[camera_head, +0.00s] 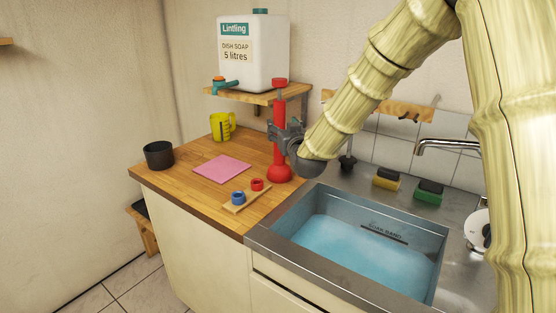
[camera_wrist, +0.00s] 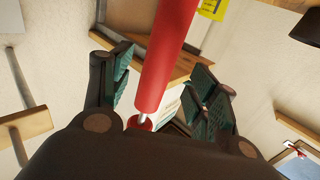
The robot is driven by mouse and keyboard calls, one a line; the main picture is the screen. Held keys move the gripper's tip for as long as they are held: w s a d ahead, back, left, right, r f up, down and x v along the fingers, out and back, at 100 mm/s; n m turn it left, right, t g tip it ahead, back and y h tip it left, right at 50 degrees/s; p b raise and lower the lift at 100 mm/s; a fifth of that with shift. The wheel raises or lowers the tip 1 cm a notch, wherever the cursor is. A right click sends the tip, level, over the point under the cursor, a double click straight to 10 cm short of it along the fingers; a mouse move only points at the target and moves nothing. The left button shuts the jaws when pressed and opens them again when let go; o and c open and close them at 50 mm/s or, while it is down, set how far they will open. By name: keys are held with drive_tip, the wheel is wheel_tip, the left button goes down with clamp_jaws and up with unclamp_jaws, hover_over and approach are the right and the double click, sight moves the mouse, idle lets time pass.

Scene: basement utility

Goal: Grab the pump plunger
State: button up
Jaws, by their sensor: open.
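The red pump plunger (camera_head: 279,112) stands upright on the wooden counter, with a wide red cup at its foot and a red knob at its top. My gripper (camera_head: 281,132) is level with the middle of its barrel, coming from the right. In the wrist view the red barrel of the plunger (camera_wrist: 167,60) runs between the two green-padded fingers of my gripper (camera_wrist: 158,76). The fingers are apart, with visible gaps on both sides of the barrel. A thin pale rod and red knob show at the barrel's end.
A shelf (camera_head: 238,95) with a white soap canister (camera_head: 253,70) is just behind the plunger. A water-filled sink (camera_head: 345,190) is right.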

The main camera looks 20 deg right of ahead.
sight(281, 124)
drive_tip(key=shift+w+d+p, duration=0.2)
drive_tip(key=shift+w+p, duration=0.4)
drive_tip(key=shift+w, duration=1.9)
drive_tip(key=shift+c, duration=0.3)
clamp_jaws()
